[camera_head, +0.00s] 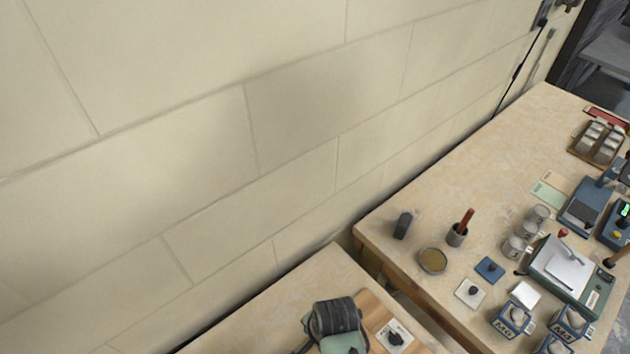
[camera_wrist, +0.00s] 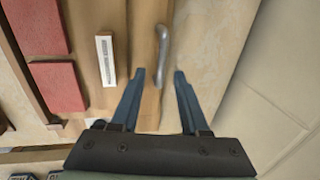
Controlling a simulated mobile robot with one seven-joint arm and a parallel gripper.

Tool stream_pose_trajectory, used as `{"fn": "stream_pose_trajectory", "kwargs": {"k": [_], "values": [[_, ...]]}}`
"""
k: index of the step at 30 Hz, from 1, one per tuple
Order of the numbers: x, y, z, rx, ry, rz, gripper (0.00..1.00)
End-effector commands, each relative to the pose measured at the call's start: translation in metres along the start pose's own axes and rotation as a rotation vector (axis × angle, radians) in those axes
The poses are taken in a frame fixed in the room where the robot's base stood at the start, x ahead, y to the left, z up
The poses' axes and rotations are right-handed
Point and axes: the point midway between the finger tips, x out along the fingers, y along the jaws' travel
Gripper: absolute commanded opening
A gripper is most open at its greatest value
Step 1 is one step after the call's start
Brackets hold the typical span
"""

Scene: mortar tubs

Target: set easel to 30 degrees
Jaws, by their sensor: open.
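A dark green board with a white sheet (camera_head: 566,268) stands at the right of the far bench in the head view.
In the wrist view, red blocks (camera_wrist: 58,87) and a white plate (camera_wrist: 105,60) lie left of the handle; a pale wall (camera_wrist: 285,75) is at right. In the head view, blue tubs (camera_head: 512,320), cups and a tin (camera_head: 433,260) crowd the far bench (camera_head: 480,165). Its back left is clear.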

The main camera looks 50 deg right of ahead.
Motion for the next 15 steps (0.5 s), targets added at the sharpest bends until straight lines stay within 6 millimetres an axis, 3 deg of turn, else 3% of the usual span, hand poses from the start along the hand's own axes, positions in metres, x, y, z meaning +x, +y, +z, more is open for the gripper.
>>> {"fn": "stream_pose_trajectory", "kwargs": {"k": [6, 15], "values": [[0.0126, -0.0006, -0.0002, -0.001, 0.001, -0.001, 0.45], [0.0136, -0.0005, -0.0002, -0.001, 0.001, -0.002, 0.43]]}}
